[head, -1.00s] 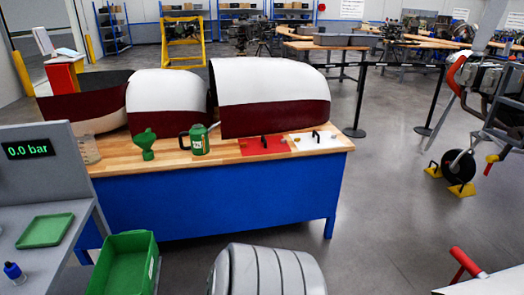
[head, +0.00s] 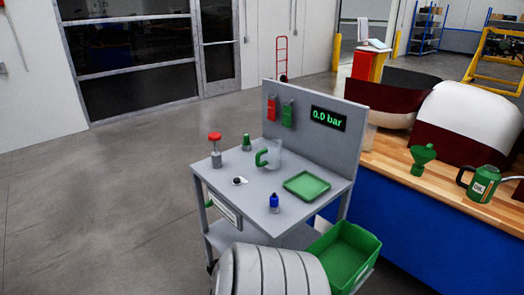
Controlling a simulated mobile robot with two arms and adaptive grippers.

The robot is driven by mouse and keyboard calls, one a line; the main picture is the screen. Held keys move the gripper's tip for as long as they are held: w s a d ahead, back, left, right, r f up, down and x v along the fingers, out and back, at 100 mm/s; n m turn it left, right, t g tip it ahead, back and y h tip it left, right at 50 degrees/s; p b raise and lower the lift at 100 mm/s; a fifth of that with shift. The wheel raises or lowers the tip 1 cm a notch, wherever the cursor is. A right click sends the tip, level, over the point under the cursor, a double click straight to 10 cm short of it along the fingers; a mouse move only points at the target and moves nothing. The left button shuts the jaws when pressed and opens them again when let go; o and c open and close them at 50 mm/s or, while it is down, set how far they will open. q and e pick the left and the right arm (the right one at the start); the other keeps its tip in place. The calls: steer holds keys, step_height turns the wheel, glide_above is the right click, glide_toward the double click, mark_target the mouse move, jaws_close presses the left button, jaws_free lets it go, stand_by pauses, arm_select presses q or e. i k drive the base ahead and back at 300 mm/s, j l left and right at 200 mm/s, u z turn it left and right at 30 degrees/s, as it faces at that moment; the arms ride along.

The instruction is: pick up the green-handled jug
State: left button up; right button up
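The green-handled jug (head: 273,156) is a small clear jug standing on the grey bench top (head: 240,180), towards its back. Its green handle (head: 261,158) points to the left. Nothing touches it. Neither of my grippers shows in the head view.
Around the jug are a green tray (head: 306,186), a blue bottle (head: 274,203), a red-topped device (head: 215,150) and a green-topped bottle (head: 246,142). A green bin (head: 345,255) is at the front right. A wooden-topped bench (head: 450,188) stands to the right. Open floor lies left.

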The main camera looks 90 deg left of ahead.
mark_target(273, 151)
steer(key=u, duration=2.7)
steer(key=i+j, duration=0.25)
steer(key=k+j+u, duration=0.05)
steer(key=j, duration=0.05)
